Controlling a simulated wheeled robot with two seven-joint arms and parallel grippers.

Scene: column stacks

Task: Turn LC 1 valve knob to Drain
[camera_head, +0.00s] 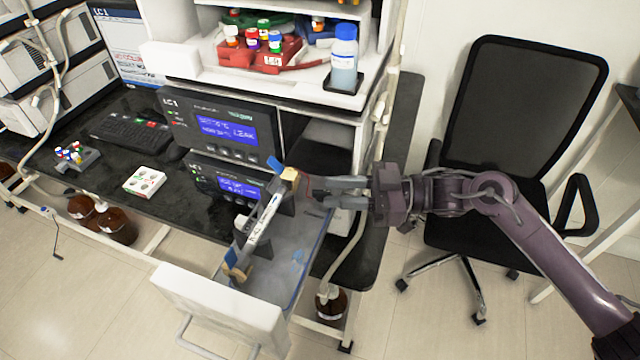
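The unit labelled LC 1 (215,128) has a black front and a lit blue display. A second black unit (230,183) with a blue display sits below it. A small blue-grey knob-like part (275,165) shows at the right edge of these units; I cannot read any valve marking such as Drain. My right gripper (328,190) comes in from the right. Its two fingers point left with a gap between them and nothing clearly held. The fingertips are close to a tan block (290,176) at the top of a pale bar; contact cannot be told. My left gripper is not in view.
An open drawer (218,310) with a white front juts out below the units, with the pale bar (262,225) over it. A keyboard (130,132) and a small white box (145,182) lie on the black bench. A bottle (344,65) stands above. A black chair (510,110) is at right.

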